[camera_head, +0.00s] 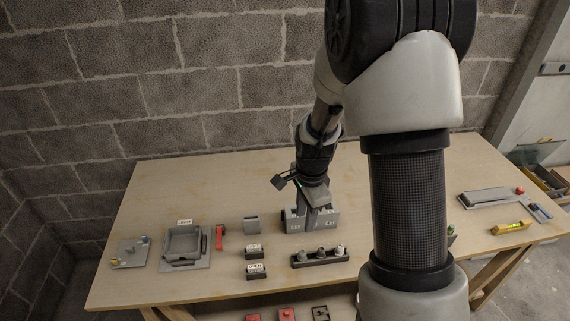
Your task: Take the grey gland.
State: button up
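My gripper (318,207) points down at a grey box with marked compartments (296,226) near the middle of the table. Its fingertips are small and overlap the box, so I cannot tell whether they are open or shut, or hold anything. In front of the box lies a dark rack (322,260) with a few upright grey fittings, one (320,252) in its middle. They may be glands, but they are too small to tell for sure. My arm covers much of the table to the right of the rack.
At right lie a grey plate (487,197) and a yellow level (511,227). A block wall stands behind.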

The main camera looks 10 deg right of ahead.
aim_at(302, 251)
notch_tip(302, 251, down, 7)
jog(key=m, duration=0.2)
jog(key=shift+f+m+g, duration=0.15)
jog(key=shift+m+g, duration=0.15)
jog(key=shift+g, duration=0.1)
jog(key=shift+f+b, duration=2.75)
jog(key=shift+f, duration=1.65)
grip_shut()
jog(key=shift+r+p, duration=0.6)
jog(key=shift+r, duration=0.4)
jog(key=shift+r+p, duration=0.7)
jog(key=shift+r, duration=0.4)
